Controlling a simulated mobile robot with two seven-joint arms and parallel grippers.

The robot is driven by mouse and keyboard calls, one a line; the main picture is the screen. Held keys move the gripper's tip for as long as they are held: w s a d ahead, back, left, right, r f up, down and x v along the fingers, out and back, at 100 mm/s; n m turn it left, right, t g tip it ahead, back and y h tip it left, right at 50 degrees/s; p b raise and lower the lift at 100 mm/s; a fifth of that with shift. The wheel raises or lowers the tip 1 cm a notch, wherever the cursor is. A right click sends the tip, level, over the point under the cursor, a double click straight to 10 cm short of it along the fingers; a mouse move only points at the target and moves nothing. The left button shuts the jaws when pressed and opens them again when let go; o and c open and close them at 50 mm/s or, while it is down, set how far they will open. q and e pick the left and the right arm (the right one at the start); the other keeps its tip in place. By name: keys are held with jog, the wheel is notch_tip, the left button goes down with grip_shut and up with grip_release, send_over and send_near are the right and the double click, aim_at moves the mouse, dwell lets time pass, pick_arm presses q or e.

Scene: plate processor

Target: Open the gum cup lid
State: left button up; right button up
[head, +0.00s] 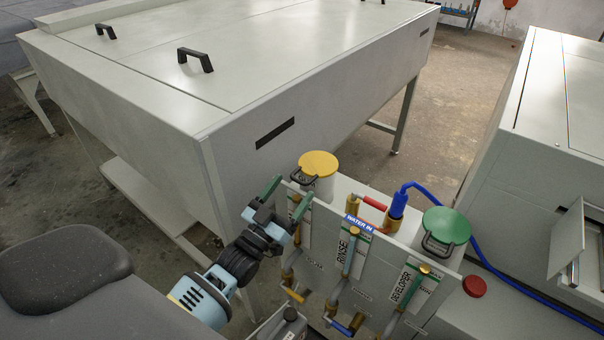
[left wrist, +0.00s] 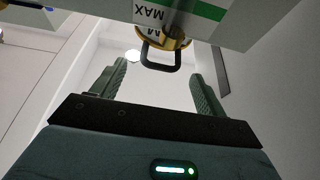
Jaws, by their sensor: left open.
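The cup with the yellow lid (head: 318,162) stands at the back left of the panel, and its lid looks shut. A black loop handle (head: 302,173) sits on the lid's near left side. My left gripper (head: 289,195) is open, just below and left of this handle. In the left wrist view, the black handle (left wrist: 161,59) shows ahead of the open left gripper (left wrist: 157,70), roughly centred between its fingertips and not gripped. A bit of the yellow lid (left wrist: 183,44) shows behind the handle. The cup's own label is mostly hidden. My right gripper is not in view.
A panel with RINSE (head: 343,250) and DEVELOPER labels, valves and pipes stands close to my left gripper. A green lid (head: 447,226), a blue hose (head: 477,250) and a red knob (head: 475,286) lie right. A large white machine (head: 250,75) stands behind.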

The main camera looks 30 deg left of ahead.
aim_at(314, 167)
pick_arm(q)
jog(key=shift+x, duration=2.7)
